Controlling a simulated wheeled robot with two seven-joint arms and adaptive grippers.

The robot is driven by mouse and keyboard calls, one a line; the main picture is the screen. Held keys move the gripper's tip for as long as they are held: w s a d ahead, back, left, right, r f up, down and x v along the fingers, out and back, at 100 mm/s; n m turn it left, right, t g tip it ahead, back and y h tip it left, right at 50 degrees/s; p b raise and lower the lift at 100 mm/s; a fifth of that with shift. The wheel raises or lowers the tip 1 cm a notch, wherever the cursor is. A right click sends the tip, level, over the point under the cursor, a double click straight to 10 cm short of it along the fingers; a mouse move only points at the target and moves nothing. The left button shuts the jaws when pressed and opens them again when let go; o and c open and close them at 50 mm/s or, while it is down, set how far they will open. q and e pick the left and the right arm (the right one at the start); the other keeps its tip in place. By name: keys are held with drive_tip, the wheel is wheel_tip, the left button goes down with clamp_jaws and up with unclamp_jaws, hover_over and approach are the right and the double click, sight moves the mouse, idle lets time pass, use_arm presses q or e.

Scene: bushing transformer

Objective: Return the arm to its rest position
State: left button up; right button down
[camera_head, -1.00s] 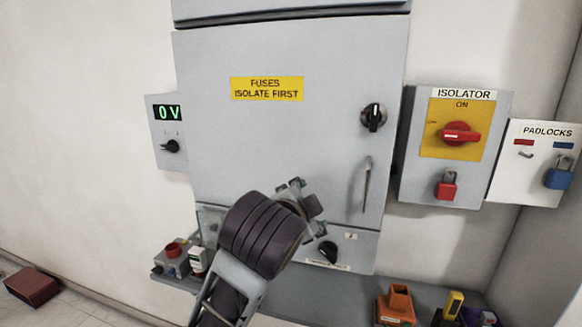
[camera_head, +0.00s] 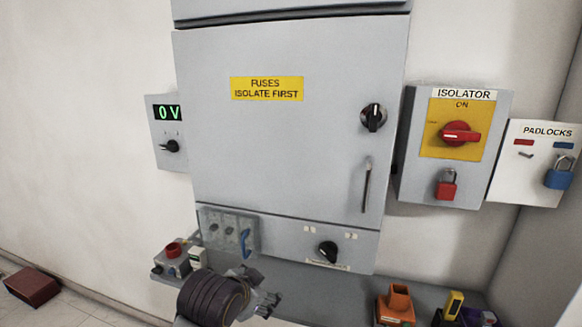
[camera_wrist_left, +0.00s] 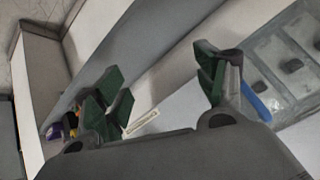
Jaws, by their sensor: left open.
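My left gripper (camera_head: 264,301) is low in the head view, in front of the shelf below the grey cabinet (camera_head: 280,130). In the left wrist view its two green-padded fingers (camera_wrist_left: 160,95) stand wide apart with nothing between them. My left arm comes in from the bottom edge, and its dark ribbed wrist shows beside the gripper. The gripper looks clear of the panel behind it, though the exact gap cannot be told. My right gripper is not in either view.
The shelf (camera_head: 325,289) carries a grey box with a red button (camera_head: 172,259) at left, and an orange holder (camera_head: 397,303) and yellow tool (camera_head: 452,305) at right. A clear-covered panel (camera_head: 228,231) has a blue handle. The isolator (camera_head: 460,135) and padlock board (camera_head: 540,160) hang at right.

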use_arm(q)
drive_tip(key=s+a+f+n+g+y, duration=0.1)
drive_tip(key=s+a+f+n+g, duration=0.2)
drive_tip(key=s+a+f, duration=0.55)
drive_tip(key=s+a+f+n+g+y, duration=0.1)
drive_tip(key=s+a+f+n+g, duration=0.15)
drive_tip(key=s+a+f, duration=0.65)
drive_tip(key=s+d+f+g, duration=0.1)
drive_tip(key=s+f, duration=0.1)
drive_tip(key=f, duration=1.7)
drive_tip(key=s+d+f, duration=0.2)
drive_tip(key=f, duration=1.7)
drive_tip(key=s+a+f, duration=0.2)
drive_tip(key=s+f, duration=0.7)
drive_tip(key=s, duration=0.1)
drive_tip(key=s+a+f+g, duration=0.1)
drive_tip(key=s+a+f, duration=0.2)
drive_tip(key=s+f, duration=0.7)
drive_tip(key=shift+s+f, duration=0.25)
drive_tip(key=shift+s, duration=0.35)
drive_tip(key=shift+n, duration=0.25)
